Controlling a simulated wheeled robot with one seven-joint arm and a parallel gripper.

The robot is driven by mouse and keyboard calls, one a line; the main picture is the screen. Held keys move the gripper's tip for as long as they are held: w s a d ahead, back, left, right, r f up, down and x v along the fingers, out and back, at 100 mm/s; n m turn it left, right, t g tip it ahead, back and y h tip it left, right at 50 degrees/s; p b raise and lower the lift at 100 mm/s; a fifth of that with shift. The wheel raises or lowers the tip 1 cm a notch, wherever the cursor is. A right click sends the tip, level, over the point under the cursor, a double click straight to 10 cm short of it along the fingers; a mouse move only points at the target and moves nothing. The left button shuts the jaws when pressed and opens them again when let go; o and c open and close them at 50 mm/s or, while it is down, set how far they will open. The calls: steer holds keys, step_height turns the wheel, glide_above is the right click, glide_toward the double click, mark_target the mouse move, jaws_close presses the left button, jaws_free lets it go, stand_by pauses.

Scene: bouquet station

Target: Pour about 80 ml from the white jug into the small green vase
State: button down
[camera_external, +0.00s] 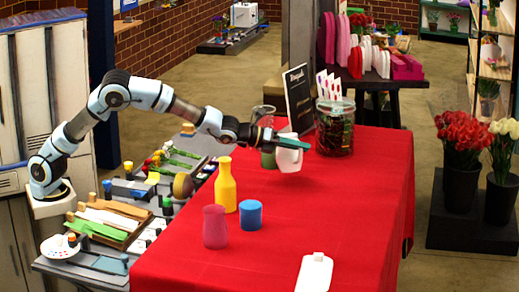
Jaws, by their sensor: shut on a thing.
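The white jug (289,158) is in my gripper (272,137) over the far part of the red table. My gripper is shut on it. The jug looks tilted and seems to be off the cloth. The small green vase (268,160) stands just left of the jug and below my gripper. Its upper part is hidden by my gripper. I cannot see the jug's mouth clearly, nor any stream of water, nor the level in the vase.
A yellow bottle-shaped vase (225,188), a blue cup (250,216) and a pink vase (214,228) stand nearer on the red table (360,215). A clear glass (263,115), a black sign (298,98) and a filled glass jar (335,130) are behind. A white board (314,274) lies in front.

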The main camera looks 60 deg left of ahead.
steer(key=a+r+n+p, duration=0.1)
steer(key=a+r, duration=0.1)
steer(key=a+r+n+t+h+p, duration=0.1)
steer(key=a+r+n+p, duration=0.1)
steer(key=a+r, duration=0.1)
steer(key=shift+w+h, duration=0.1)
steer(key=shift+h, duration=0.2)
steer(key=shift+a+r+n+t+h+p, duration=0.3)
steer(key=shift+a+r+n+p, duration=0.2)
steer(key=shift+r+n+p, duration=0.3)
steer(key=shift+a+r+n+t+h+p, duration=0.2)
steer(key=shift+a+r+n+t+p, duration=0.3)
steer(key=shift+n, duration=0.4)
steer(key=shift+a+r+n+t+p, duration=0.4)
steer(key=shift+a+r+n+p, duration=0.15)
steer(key=shift+r+n+p, duration=0.2)
steer(key=shift+a+r+n+t+p, duration=0.4)
steer(key=shift+a+r+n+p, duration=0.2)
steer(key=shift+a+n, duration=0.3)
stand_by(0.5)
steer(key=shift+a+r+n+t+b, duration=0.1)
steer(key=shift+a+n+t+b, duration=0.2)
steer(key=shift+a+n+b, duration=0.65)
steer(key=shift+d+r+b, duration=0.1)
steer(key=shift+r+b, duration=0.1)
steer(key=shift+b, duration=0.5)
